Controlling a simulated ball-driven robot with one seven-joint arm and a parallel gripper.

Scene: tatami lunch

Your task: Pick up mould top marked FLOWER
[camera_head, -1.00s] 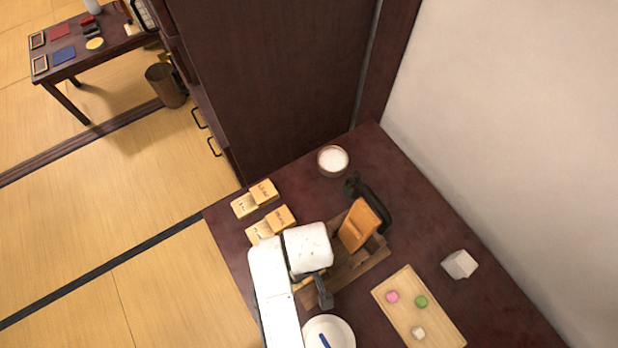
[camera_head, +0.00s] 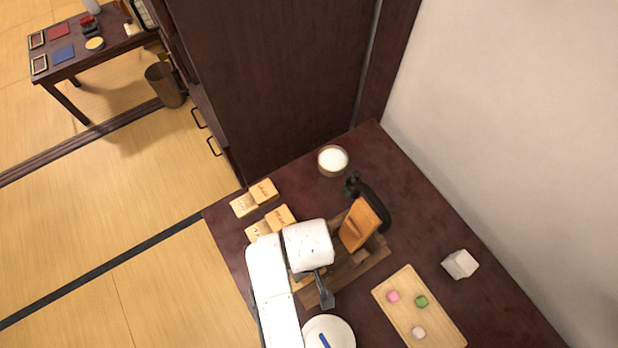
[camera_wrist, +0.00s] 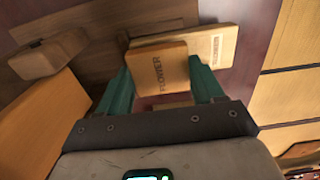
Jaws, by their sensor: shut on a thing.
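The mould top marked FLOWER (camera_wrist: 157,70) is a small light-wood block in the wrist view, with its lettering running up its face. The green fingers of my gripper (camera_wrist: 161,84) are shut on its two sides. A longer pale wooden piece (camera_wrist: 219,46), also lettered FLOWER, lies just behind it; I cannot tell whether the two touch. In the head view my gripper (camera_head: 314,284) is over the near-left end of a wooden rack (camera_head: 355,272), and the white wrist hides most of the held block.
Two lettered wooden mould sets (camera_head: 254,197) (camera_head: 270,223) lie left of the rack. An orange-brown block (camera_head: 359,225) stands in the rack.

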